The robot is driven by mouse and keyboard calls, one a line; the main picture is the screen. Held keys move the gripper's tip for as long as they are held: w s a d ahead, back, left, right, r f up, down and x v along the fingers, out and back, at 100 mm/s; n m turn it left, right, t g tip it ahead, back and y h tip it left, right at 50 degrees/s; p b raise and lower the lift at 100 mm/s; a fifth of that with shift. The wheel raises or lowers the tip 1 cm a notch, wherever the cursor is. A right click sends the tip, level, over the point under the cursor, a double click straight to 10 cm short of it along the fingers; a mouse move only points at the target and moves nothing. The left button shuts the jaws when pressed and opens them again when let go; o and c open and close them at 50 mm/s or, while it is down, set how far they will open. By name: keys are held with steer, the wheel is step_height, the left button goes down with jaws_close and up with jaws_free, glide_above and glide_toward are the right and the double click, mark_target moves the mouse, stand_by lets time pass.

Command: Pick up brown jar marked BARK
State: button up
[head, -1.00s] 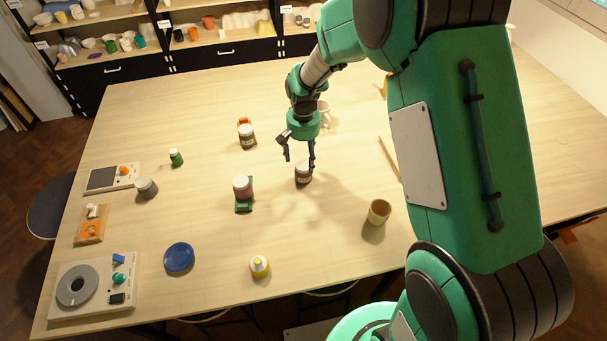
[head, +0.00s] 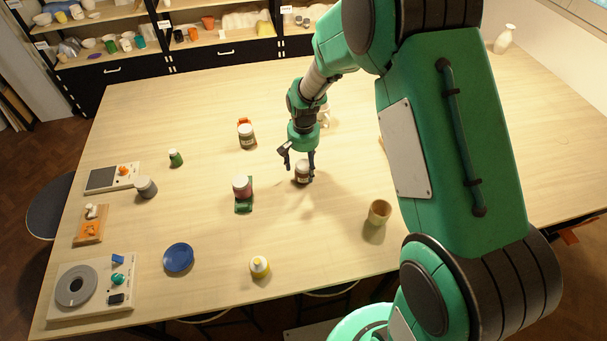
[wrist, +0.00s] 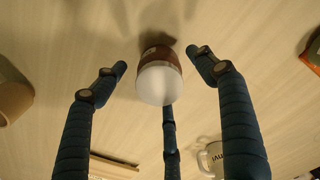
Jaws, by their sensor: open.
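A brown jar (head: 302,172) with a pale lid stands upright on the table near its middle. It also shows in the wrist view (wrist: 160,62), where its white lid faces the camera and its label is too small to read. My gripper (head: 299,172) is open, with its fingers pointing down just above and around the jar. In the wrist view the fingers (wrist: 160,82) are spread on several sides of the jar. The two front fingers are apart from it; I cannot tell whether the rear finger touches it.
A jar on a green stand (head: 243,207) is to the left, and another jar (head: 246,140) is behind left. A tan cup (head: 379,212) stands front right. A white mug (wrist: 211,158) is behind my gripper.

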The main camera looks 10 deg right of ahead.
steer(key=c, duration=1.5)
steer(key=shift+r, duration=0.1)
steer(key=shift+r, duration=0.55)
steer(key=shift+s+r, duration=0.2)
steer(key=shift+r, duration=0.4)
steer(key=shift+s+r, duration=0.2)
steer(key=shift+r, duration=0.4)
steer(key=s, duration=0.5)
steer(key=s+d+r, duration=0.1)
steer(key=s, duration=0.9)
steer(key=shift+s+d+r+p, duration=0.1)
steer(key=shift+d+r+p, duration=0.1)
steer(key=shift+p, duration=0.2)
